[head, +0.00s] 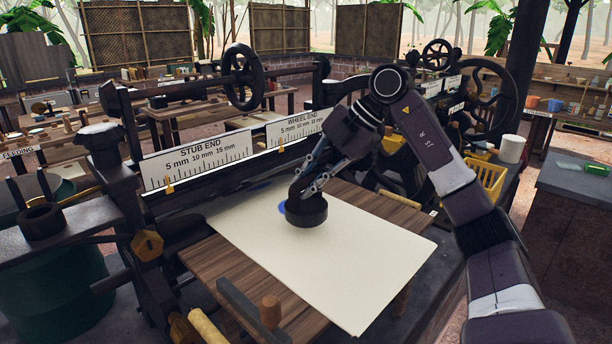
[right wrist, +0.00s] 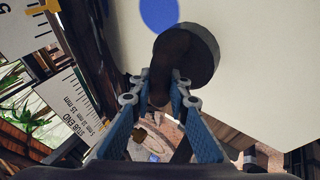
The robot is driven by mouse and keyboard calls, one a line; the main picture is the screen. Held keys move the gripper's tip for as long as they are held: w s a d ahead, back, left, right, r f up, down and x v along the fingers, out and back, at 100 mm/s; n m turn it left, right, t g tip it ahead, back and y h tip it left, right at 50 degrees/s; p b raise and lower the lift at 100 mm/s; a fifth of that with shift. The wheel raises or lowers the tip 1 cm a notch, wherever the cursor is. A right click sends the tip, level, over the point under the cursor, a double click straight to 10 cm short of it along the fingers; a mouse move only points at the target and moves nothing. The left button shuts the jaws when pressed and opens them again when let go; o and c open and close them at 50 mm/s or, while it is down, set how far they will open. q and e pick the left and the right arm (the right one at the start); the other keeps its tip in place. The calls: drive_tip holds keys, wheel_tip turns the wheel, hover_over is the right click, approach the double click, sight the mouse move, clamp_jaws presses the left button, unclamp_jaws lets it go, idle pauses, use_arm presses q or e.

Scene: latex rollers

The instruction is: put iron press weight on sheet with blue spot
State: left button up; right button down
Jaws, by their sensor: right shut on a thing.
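The iron press weight (head: 306,212) is a dark round disc with a handle on top. It is at the white sheet, close beside a blue spot (head: 283,207) that shows partly at its left edge. My right gripper (head: 305,190) is shut on the weight's handle from above. In the right wrist view the weight (right wrist: 200,55) is between the fingers (right wrist: 160,85), and the blue spot (right wrist: 159,12) shows next to it. The sheet (head: 340,270) lies on a wooden board. I cannot tell whether the weight touches the sheet. My left gripper is not in view.
The roller machine with its "STUB END" scale (head: 195,160) and "WHEEL END" scale (head: 297,128) stands behind the sheet. A wooden-handled bar (head: 270,310) is at the board's front edge. A yellow crate (head: 485,180) is at the right. The sheet's right part is clear.

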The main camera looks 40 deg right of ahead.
drive_tip(key=shift+f, duration=0.95)
drive_tip(key=c, duration=2.2)
unclamp_jaws()
drive_tip(key=shift+f, duration=0.25)
drive_tip(key=o, duration=0.3)
drive_tip(key=shift+s+a, duration=0.1)
drive_tip(key=shift+o, duration=0.3)
drive_tip(key=shift+r, duration=0.1)
drive_tip(key=shift+s+d+r, duration=0.15)
drive_tip(key=shift+d+r, duration=0.1)
drive_tip(key=shift+r, duration=0.1)
drive_tip(key=v, duration=1.1)
